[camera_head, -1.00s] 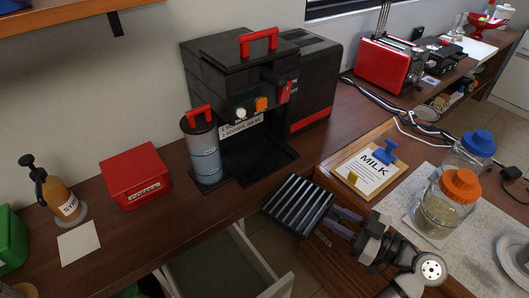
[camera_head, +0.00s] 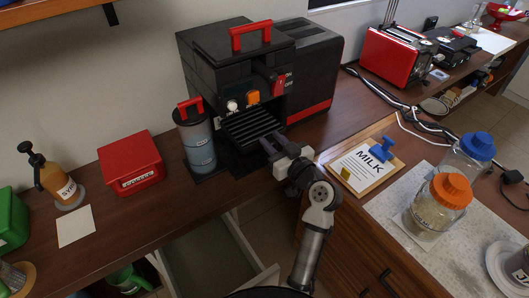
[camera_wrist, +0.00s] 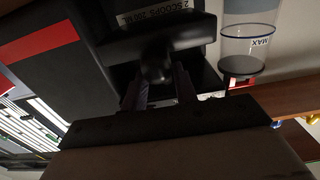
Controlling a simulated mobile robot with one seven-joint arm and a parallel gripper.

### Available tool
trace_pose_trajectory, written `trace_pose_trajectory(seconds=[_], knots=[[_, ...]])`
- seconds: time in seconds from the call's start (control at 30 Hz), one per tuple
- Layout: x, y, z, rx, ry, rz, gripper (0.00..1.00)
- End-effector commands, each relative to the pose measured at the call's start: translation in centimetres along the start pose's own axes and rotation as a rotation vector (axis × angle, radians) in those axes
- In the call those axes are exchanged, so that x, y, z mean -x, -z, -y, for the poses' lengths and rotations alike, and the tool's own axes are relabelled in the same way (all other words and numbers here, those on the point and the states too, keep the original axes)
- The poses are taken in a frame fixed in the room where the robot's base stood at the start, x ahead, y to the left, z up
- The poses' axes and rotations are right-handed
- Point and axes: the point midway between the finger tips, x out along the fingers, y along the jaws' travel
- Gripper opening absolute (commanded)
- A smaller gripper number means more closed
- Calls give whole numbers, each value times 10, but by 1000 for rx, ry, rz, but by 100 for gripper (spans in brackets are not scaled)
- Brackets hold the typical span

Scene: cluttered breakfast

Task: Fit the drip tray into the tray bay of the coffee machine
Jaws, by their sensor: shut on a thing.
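The black slatted drip tray (camera_head: 248,125) is at the front opening of the black coffee machine (camera_head: 215,62), in the head view. It appears to sit a little above the machine's dark base (camera_head: 240,166), under the knobs. My gripper (camera_head: 272,147) is shut on the tray's near edge, from the front right. The gripper's fingers hide part of that edge. The tray bay is mostly hidden behind the tray, and I cannot tell whether they touch. In the wrist view, the fingers (camera_wrist: 160,92) show close to the machine's dark front; the tray is hard to make out there.
A clear canister with a red handle (camera_head: 197,140) stands just left of the tray. A red box (camera_head: 130,163) and syrup bottle (camera_head: 55,180) are farther left. The milk clipboard (camera_head: 365,168) and lidded jars (camera_head: 440,203) are right. An open drawer (camera_head: 218,260) is below.

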Motion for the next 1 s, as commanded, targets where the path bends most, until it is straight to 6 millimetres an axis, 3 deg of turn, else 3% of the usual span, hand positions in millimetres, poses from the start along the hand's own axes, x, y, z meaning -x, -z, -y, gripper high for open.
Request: trace_pose_trajectory(seconds=[0.1,0.5,0.93,0.97,1.0], knots=[[1,-20,0,-4,-1,1,0],[1,-66,0,-2,1,-1,0],[1,-74,0,1,1,-2,0],[1,-73,0,1,1,-1,31],[1,-73,0,1,1,0,37]])
